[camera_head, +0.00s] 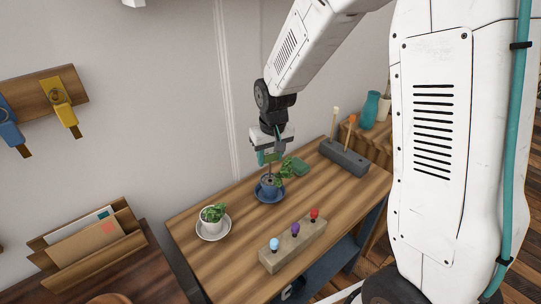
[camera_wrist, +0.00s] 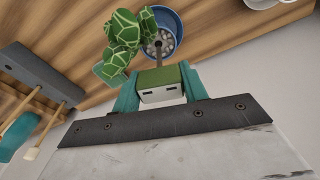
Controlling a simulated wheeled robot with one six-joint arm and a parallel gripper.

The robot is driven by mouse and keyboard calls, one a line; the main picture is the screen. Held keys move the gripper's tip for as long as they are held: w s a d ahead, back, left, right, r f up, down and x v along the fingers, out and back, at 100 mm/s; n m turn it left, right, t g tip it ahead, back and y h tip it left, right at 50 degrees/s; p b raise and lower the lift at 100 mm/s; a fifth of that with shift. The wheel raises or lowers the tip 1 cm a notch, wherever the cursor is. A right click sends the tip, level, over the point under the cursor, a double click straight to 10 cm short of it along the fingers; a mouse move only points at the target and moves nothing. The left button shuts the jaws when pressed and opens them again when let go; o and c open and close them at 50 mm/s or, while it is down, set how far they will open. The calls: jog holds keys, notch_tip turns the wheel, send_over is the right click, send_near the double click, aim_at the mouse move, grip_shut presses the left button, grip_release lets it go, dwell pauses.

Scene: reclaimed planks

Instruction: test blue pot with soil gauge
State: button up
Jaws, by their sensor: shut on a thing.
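My gripper (camera_head: 270,155) is right above the pot. In the wrist view my gripper (camera_wrist: 160,88) is shut on the soil gauge (camera_wrist: 162,82), a green and white block. A thin brown rod runs from the gauge toward the soil. I cannot tell whether its tip is in the soil.
A white pot (camera_head: 213,214) with a plant stands at left. A wooden block (camera_head: 290,249) with light blue, purple and red knobs lies in front. A grey block (camera_head: 343,158) with upright sticks is at right.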

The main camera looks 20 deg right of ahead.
aim_at(270, 164)
jog(key=shift+f, duration=2.5)
jog(key=o, duration=1.1)
jog(key=r, duration=0.5)
jog(key=s+r, duration=0.1)
jog(key=r, duration=0.1)
jog(key=shift+r, duration=0.35)
